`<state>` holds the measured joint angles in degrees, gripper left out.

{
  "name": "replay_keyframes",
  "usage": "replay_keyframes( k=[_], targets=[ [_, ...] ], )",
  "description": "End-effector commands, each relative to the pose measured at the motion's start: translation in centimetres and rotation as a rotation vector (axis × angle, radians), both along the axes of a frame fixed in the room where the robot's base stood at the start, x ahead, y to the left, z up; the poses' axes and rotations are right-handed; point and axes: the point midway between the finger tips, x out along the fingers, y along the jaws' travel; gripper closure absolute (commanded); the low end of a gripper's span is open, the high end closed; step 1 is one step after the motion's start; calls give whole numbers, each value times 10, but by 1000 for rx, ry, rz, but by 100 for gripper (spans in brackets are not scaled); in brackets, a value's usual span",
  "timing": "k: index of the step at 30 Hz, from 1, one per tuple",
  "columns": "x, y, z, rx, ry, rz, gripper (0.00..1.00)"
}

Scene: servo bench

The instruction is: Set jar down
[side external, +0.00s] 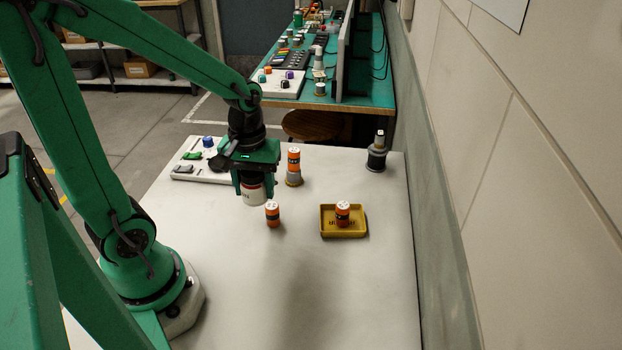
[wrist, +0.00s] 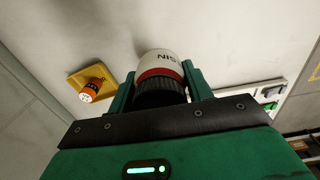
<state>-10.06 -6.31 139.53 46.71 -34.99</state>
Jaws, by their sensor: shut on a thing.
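My gripper (side external: 254,186) is shut on the jar (side external: 252,193), with one finger on each side of it. The jar is white with a red band. In the wrist view the jar (wrist: 160,66) shows dark lettering, and its dark ribbed lid sits between the fingers of my gripper (wrist: 162,88). In the side view the jar hangs lid up below the gripper and appears to be over the white tabletop (side external: 345,290). The exact gap under it cannot be told. Part of the jar is hidden by the fingers.
An orange canister (side external: 272,214) stands close to the jar's right. Another (side external: 343,214) is in a yellow tray (side external: 329,232). A third (side external: 293,160) stands on a grey base behind. A control panel (side external: 190,172) is behind left; a dark-based post (side external: 377,158) is back right. The front table is clear.

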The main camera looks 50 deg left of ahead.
Motion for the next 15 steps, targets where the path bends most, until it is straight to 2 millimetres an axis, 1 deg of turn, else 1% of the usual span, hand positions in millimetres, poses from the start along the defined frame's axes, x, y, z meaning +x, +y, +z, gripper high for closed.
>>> replay_keyframes(
  k=[5,15],
  targets=[
    [-1,17,-11,0,3,5,76],
    [-1,62,-37,-1,4,5,76]
  ],
)
